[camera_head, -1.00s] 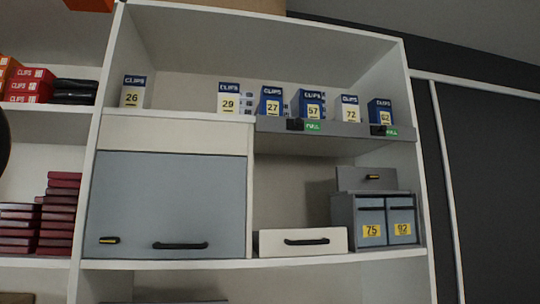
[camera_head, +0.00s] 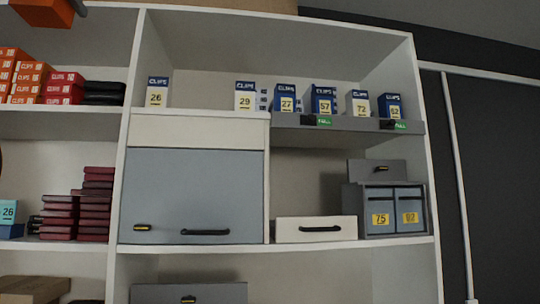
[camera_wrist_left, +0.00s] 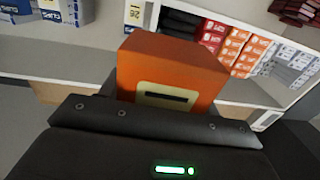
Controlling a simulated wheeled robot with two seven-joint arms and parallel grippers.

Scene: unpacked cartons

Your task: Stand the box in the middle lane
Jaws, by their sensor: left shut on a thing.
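An orange box (camera_head: 42,12) shows at the upper left edge of the head view, cut off by the frame top. In the left wrist view the orange box (camera_wrist_left: 170,65) fills the middle, with a pale panel and dark slot facing me. My left gripper (camera_wrist_left: 150,112) is shut on it; a small dark part of the gripper (camera_head: 79,7) shows beside the box in the head view. The grey upper shelf edge (camera_head: 345,123) carries several blue-and-white CLIPS boxes and two green FULL labels (camera_head: 323,120). I cannot tell which lane is the middle one. My right gripper is not in view.
Orange and red CLIPS boxes (camera_head: 25,78) fill the left shelf, with dark red stacks (camera_head: 95,205) below. A closed blue-grey cabinet door (camera_head: 190,195), a white drawer (camera_head: 315,229) and grey bins (camera_head: 385,210) sit under the upper shelf. A gap lies between boxes 26 and 29.

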